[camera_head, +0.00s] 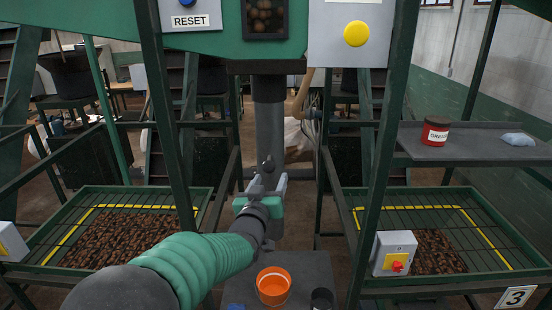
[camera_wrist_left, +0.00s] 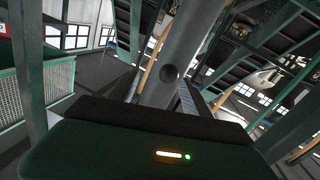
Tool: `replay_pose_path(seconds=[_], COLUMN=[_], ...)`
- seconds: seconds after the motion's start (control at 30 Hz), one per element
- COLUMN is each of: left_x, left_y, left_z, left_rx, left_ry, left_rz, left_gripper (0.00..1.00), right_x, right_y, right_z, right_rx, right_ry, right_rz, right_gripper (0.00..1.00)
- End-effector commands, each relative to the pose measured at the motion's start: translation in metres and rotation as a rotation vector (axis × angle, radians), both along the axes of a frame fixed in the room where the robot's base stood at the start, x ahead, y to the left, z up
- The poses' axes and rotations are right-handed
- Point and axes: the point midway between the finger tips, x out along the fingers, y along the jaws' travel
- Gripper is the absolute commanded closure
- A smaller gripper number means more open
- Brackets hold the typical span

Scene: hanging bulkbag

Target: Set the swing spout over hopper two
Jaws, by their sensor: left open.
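The swing spout (camera_head: 269,115) is a grey pipe hanging down in the middle, below the green housing. It has a dark round knob (camera_head: 268,166) near its lower end. In the left wrist view the spout (camera_wrist_left: 186,45) slants across the top middle, with the knob (camera_wrist_left: 170,72) facing the camera. My left gripper (camera_head: 266,182) is open in front of the spout's lower end, its fingers near either side of the knob. I cannot tell whether they touch it. The spout's mouth is hidden behind my gripper. No number two sign shows. My right gripper is not in view.
Grated hoppers with brown contents stand at left (camera_head: 125,238) and right (camera_head: 435,250); the right one bears a 3 sign (camera_head: 515,297). An orange bucket (camera_head: 273,287) stands below my gripper. Green posts flank the spout. A grease tin (camera_head: 435,131) sits on the right shelf.

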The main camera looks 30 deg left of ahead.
Motion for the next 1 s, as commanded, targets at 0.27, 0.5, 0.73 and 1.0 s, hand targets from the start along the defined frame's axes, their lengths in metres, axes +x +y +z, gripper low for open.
replay_pose_path(seconds=[0.27,0.5,0.73,1.0], left_x=[0.056,0.072,0.071,0.07], left_y=[0.025,0.025,0.023,0.026], left_z=[0.005,0.001,0.001,0.002], left_rx=[-0.002,0.001,0.002,0.001], left_ry=[0.0,0.0,0.0,-0.002], left_rz=[0.001,0.001,0.0,-0.002], left_gripper=[0.43,0.43,0.52,0.88], right_x=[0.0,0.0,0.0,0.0], right_y=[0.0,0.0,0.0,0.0], right_z=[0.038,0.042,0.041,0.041], right_rx=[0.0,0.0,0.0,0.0], right_ry=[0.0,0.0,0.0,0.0], right_rz=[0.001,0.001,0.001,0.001], right_gripper=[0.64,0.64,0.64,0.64])
